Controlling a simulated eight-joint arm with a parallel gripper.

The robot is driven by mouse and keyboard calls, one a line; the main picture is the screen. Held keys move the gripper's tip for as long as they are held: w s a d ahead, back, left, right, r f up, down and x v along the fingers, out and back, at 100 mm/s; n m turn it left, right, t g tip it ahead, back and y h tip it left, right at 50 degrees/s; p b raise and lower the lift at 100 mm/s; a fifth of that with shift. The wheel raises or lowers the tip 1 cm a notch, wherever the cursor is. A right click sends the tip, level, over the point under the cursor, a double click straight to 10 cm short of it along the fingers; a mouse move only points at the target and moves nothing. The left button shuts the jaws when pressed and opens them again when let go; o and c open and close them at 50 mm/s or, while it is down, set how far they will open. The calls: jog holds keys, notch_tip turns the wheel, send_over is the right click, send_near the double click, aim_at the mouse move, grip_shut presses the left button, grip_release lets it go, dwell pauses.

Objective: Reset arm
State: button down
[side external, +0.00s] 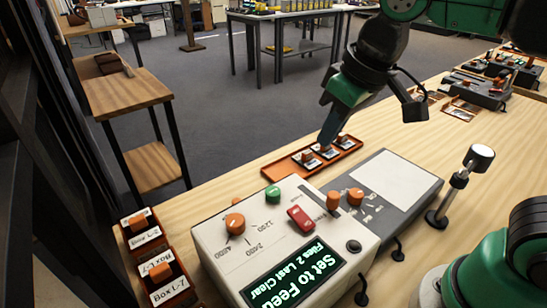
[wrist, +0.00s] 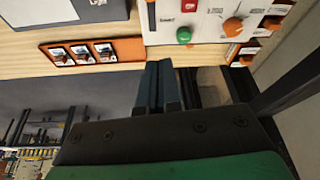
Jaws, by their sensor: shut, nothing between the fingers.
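My gripper (side external: 326,138) hangs above the far edge of the wooden table, close to an orange tray (side external: 277,168) that holds several small labelled switches. In the wrist view my gripper (wrist: 158,68) shows its two dark blue fingers side by side, shut and empty. The orange tray (wrist: 132,50) lies to the left of the fingers there. The control box (side external: 215,240) stands on the table in front, with orange knobs, a green button (side external: 272,194), a red switch (side external: 300,217) and a lit screen reading "Set to Feed" and "Files 2 Last Clear".
Orange-framed boxes labelled "Box L" (side external: 146,241) stand left of the control box. A grey panel (side external: 428,184) with a white top joins its right side. A metal post lamp (side external: 459,184) rises at the right.

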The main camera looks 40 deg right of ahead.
aim_at(333, 197)
jog(key=w+d+f+m+t, duration=0.1)
jog(key=d+f+t, duration=0.2)
jog(key=d+f, duration=0.2)
jog(key=shift+w+d+f+m+h, duration=0.2)
jog(key=shift+f+m+h, duration=0.15)
jog(key=shift+f, duration=0.45)
